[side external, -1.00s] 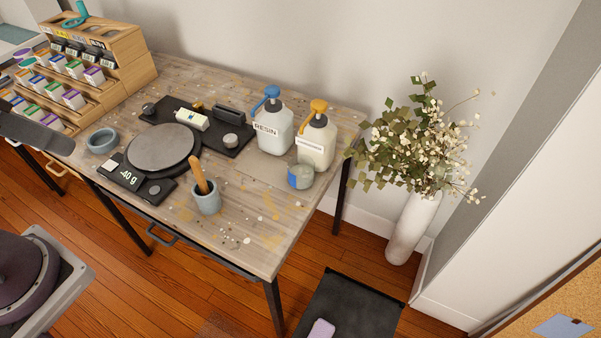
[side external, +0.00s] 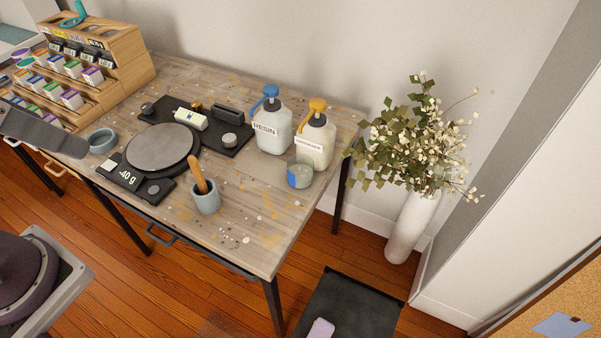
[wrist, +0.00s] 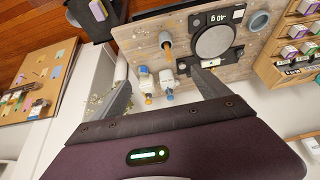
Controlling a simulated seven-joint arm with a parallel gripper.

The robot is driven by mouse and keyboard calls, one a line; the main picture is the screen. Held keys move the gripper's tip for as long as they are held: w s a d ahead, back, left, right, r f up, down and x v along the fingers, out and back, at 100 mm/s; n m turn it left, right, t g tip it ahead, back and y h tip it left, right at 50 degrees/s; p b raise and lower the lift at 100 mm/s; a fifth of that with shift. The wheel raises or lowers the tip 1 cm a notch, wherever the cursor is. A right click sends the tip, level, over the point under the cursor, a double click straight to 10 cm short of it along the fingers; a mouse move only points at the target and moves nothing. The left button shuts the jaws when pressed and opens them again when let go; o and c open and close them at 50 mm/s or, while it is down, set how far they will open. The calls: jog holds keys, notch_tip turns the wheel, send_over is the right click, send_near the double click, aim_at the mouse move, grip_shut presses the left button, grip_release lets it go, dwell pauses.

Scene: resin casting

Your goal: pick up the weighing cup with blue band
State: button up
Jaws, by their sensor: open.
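The weighing cup with blue band (side external: 299,177) is at the right end of the worktable, in front of the yellow-pump bottle, in the side view. Its blue part faces left; I cannot tell whether it is upright or tilted. In the wrist view a small bluish patch by the bottles may be it, too small to be sure. My gripper (wrist: 163,90) is open, its two fingers wide apart with nothing held between them. In the side view a grey part of mine (side external: 42,132) shows at the left edge, far from the cup.
The resin bottle (side external: 272,125) and yellow-pump bottle (side external: 315,143) stand close behind the cup. A grey pot with a wooden-handled tool (side external: 206,200), a scale (side external: 160,148) and a blue-grey bowl (side external: 102,140) are further left. The table's front right is clear.

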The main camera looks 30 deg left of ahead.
jog(key=w+a+r+m+t, duration=0.1)
jog(key=w+a+r+m, duration=0.25)
jog(key=w, duration=0.25)
jog(key=w+a+r+m+t, duration=0.2)
jog(key=w+m, duration=0.2)
jog(key=w, duration=0.2)
jog(key=w+m+t, duration=0.3)
jog(key=w+m, duration=0.8)
jog(key=w, duration=0.3)
jog(key=m+h, duration=0.6)
jog(key=m, duration=1.6)
send_over(289, 175)
jog(key=s+a, duration=0.2)
jog(key=s, duration=0.1)
notch_tip(289, 175, down, 2)
notch_tip(289, 175, down, 3)
jog(key=m, duration=0.1)
jog(key=f, duration=3.6)
jog(key=shift+s+f, duration=0.35)
jog(key=shift+f, duration=0.05)
jog(key=shift+t, duration=0.3)
jog(key=x, duration=0.7)
jog(key=shift+w+d+f, duration=0.15)
jog(key=shift+w+d, duration=0.1)
jog(key=c, duration=1.7)
jog(key=shift+s, duration=0.1)
